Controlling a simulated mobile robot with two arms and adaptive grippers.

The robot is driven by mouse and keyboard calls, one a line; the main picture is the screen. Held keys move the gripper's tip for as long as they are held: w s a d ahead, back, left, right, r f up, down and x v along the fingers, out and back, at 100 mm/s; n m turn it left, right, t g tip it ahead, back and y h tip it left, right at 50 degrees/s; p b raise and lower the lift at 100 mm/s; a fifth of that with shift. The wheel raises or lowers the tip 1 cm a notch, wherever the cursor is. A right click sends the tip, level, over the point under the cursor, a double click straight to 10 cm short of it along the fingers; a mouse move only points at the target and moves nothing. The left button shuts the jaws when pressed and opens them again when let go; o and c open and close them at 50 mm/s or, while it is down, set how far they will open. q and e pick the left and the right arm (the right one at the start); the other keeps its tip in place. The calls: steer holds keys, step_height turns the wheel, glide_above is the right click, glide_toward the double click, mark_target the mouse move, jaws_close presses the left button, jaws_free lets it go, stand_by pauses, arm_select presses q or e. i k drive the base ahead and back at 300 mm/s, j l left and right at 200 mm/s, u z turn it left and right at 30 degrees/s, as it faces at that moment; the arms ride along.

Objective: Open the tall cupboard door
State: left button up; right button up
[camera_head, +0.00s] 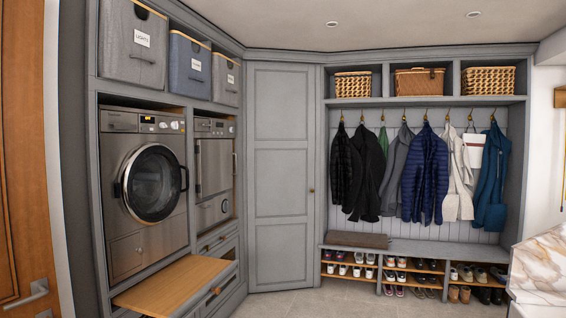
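The tall cupboard door (281,178) is a grey panelled door in the corner, between the appliance unit and the coat bench. It looks shut. Neither of my grippers shows in the head view, so no gripper is seen at the door or the knob.
A washing machine (146,187) and a pulled-out wooden shelf (177,285) stand to the left of the door. The bench (420,250) with shoes below and coats above is to the right. Bare floor (310,303) lies in front. A marble-look surface (545,265) is at far right.

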mark_target(281, 112)
steer(key=i+l+z, duration=0.15)
steer(key=i+z, duration=0.2)
steer(key=i, duration=0.55)
steer(key=i+z, duration=0.1)
steer(key=i, duration=4)
